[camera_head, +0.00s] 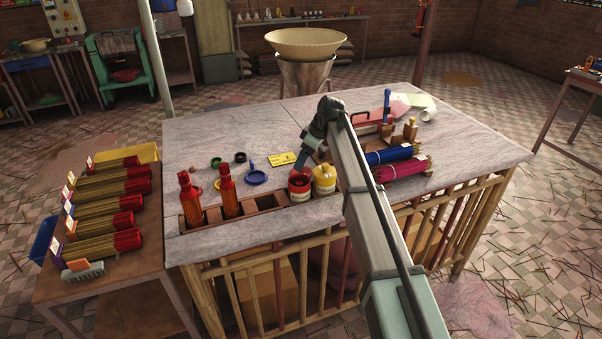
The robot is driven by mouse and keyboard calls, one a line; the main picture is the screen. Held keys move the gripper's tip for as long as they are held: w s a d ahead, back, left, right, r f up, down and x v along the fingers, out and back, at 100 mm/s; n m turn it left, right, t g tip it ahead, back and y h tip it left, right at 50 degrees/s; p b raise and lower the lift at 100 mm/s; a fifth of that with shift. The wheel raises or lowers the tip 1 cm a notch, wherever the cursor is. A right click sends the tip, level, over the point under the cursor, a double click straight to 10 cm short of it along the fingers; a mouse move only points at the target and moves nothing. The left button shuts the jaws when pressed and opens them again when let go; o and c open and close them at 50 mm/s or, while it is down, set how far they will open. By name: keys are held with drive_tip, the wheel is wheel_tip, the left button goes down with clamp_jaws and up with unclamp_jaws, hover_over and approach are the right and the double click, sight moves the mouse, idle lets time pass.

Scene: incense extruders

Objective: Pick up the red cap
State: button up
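A small reddish ring-like piece (217,184), which may be the red cap, lies beside the orange-red extruders on the stone-topped table (350,112). A red-topped white jar (299,186) stands farther right; I cannot tell whether its red top is a separate cap. My gripper (303,162) reaches down from the dark wrist, just behind and above the red-topped jar in the picture. Its fingertips are small and partly merge with the jar, so I cannot tell whether they touch it or are open.
A yellow-topped jar (324,180) stands right beside the red one. Two orange-red extruders (229,192) stand in a wooden rack (265,203). A blue cap (256,178), green ring (215,162) and yellow card (282,159) lie nearby. Blue (389,155) and magenta bundles (402,169) lie right of my arm.

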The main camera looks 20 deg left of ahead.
drive_tip(key=x, duration=0.5)
drive_tip(key=shift+s+d, duration=0.1)
drive_tip(key=shift+s, duration=0.05)
drive_tip(key=c, duration=0.9)
